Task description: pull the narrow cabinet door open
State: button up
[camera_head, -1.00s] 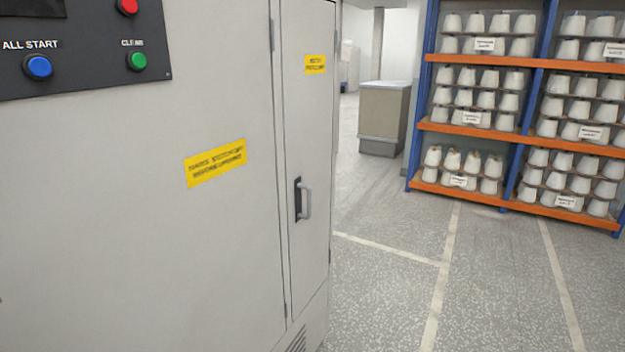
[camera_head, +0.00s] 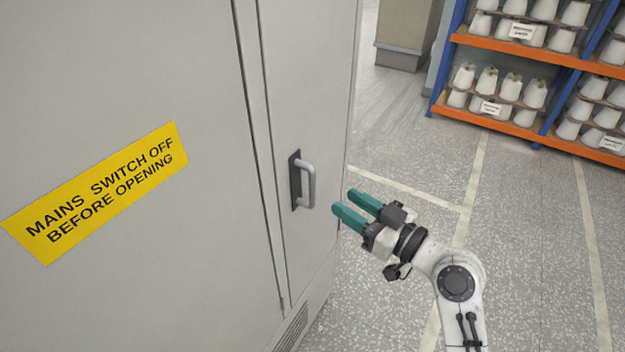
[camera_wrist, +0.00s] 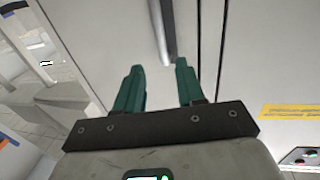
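The narrow cabinet door (camera_head: 310,100) is shut, a tall light-grey panel at the right end of the cabinet. Its handle (camera_head: 308,184) is a grey upright bar on a dark backing plate. My gripper (camera_head: 342,205) is open, with two green fingers pointing at the door, just right of the handle and apart from it. In the wrist view, the handle bar (camera_wrist: 162,35) lies ahead, beyond the fingertips and between their lines. My gripper (camera_wrist: 158,68) shows there with a clear gap and nothing between its fingers.
The wide cabinet panel (camera_head: 120,90) at left bears a yellow warning label (camera_head: 95,190). A vent (camera_head: 292,330) sits low under the narrow door. The speckled floor (camera_head: 400,160) right of the cabinet is open. A rack (camera_head: 500,115) of white bobbins stands farther back.

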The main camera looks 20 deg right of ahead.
jog(key=p, duration=0.3)
send_over(312, 202)
jog(key=shift+w+d, duration=0.15)
jog(key=shift+w, duration=0.2)
grip_shut()
jog(key=shift+b, duration=0.3)
